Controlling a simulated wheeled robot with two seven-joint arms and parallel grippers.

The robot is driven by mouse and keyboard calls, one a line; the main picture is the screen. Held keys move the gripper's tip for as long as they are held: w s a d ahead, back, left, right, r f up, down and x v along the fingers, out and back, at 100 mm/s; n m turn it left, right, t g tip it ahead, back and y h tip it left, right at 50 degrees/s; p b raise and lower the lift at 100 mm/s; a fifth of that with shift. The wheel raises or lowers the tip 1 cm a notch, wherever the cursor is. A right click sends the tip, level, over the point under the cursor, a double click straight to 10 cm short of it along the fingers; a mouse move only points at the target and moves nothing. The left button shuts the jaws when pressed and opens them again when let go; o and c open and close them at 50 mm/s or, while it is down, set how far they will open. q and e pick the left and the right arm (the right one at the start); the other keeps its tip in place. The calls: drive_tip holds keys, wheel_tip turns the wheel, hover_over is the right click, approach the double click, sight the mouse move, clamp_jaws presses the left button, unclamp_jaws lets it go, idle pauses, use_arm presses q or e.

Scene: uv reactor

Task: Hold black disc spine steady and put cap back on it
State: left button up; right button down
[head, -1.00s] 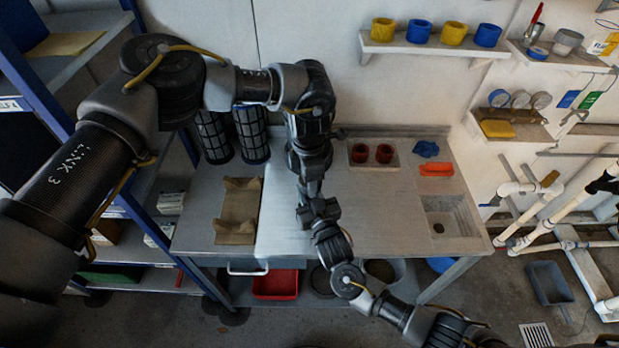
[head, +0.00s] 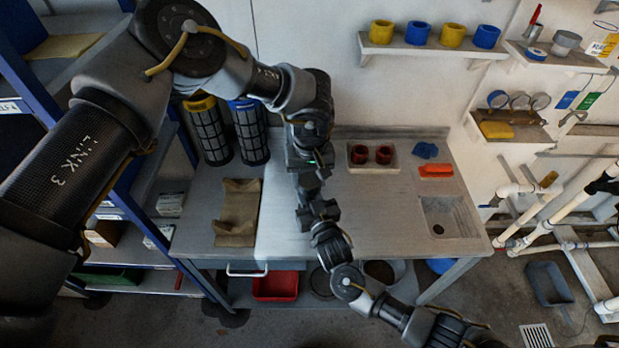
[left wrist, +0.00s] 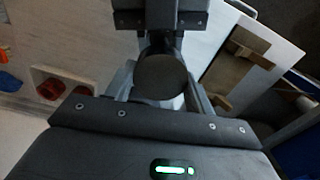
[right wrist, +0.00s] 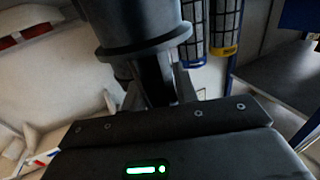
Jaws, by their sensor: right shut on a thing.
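My left gripper (left wrist: 160,90) points down, over the bench's middle. In the left wrist view a dark round disc-like piece (left wrist: 160,76) lies between its fingers; I cannot tell whether it is the cap or the spine's end, or whether the fingers grip it. My right gripper (head: 317,209) is just below and in front, shut on a black piece that looks like the disc spine. In the right wrist view a black flanged body (right wrist: 145,40) with a narrower dark part sits at its fingers. In the head view the grippers hide most of both parts.
The grey bench (head: 385,215) has clear top on both sides. Two red cups (head: 371,154) stand in a tray at the back. A brown cradle (head: 238,212) lies left. Two mesh cylinders (head: 250,130) stand back left. A sink (head: 450,215) is at the right.

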use_arm(q)
drive_tip(key=o, duration=0.5)
drive_tip(key=shift+c, duration=0.2)
drive_tip(key=shift+r, duration=2.3)
drive_tip(key=shift+c, duration=0.4)
